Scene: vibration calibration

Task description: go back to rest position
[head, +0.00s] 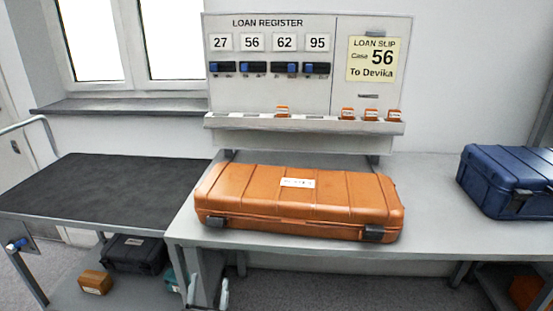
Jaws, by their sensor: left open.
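My left gripper (208,291) shows at the bottom edge, left of centre, as two pale fingertips set apart. It is open with nothing seen between them, below the table's front edge and clear of the orange case. My right gripper is not in view. The closed orange case (330,206) with a white label lies flat on the grey table (430,225). Behind it stands the loan register board (268,90), with numbers 27, 56, 62 and 95 above blue-and-black sliders. A yellow loan slip (373,60) reads case 56, to Devika.
A ledge (240,124) under the board holds several orange tags. A blue case (508,182) stands at the table's right. A dark-topped cart (110,190) stands left, with a black case (135,254) and an orange box (95,282) on its lower shelf.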

